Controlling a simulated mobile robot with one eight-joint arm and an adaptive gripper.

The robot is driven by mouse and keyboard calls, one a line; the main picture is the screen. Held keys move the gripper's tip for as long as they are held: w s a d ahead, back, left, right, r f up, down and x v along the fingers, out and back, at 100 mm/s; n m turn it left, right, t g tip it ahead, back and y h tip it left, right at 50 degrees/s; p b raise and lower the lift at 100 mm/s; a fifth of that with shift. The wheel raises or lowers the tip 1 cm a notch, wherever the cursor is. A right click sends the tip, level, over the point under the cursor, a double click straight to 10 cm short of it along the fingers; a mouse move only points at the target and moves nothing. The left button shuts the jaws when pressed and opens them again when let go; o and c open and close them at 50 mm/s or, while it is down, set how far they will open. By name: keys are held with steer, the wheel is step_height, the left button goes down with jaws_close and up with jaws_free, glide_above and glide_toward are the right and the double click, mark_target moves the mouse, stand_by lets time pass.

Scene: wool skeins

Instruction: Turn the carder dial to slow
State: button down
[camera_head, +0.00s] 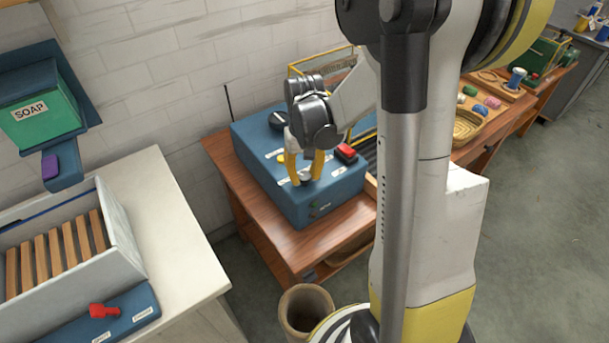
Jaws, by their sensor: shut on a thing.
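The carder is a blue box (325,202) on a wooden table in the middle of the view. My gripper (304,174) reaches down over its top, with its yellow fingers shut on a small grey dial (305,173). The fingers hide much of the dial, so which way it points cannot be told. Small white labels (284,182) lie around the dial, too small to read.
On the carder's top are a black knob (278,121) at the back and a red button (346,153) right of my gripper. A brown bin (304,308) stands in front.

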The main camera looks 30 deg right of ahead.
mark_target(304, 175)
steer(key=shift+n, duration=1.6)
steer(key=c, duration=1)
jaws_free()
step_height(304, 175, up, 12)
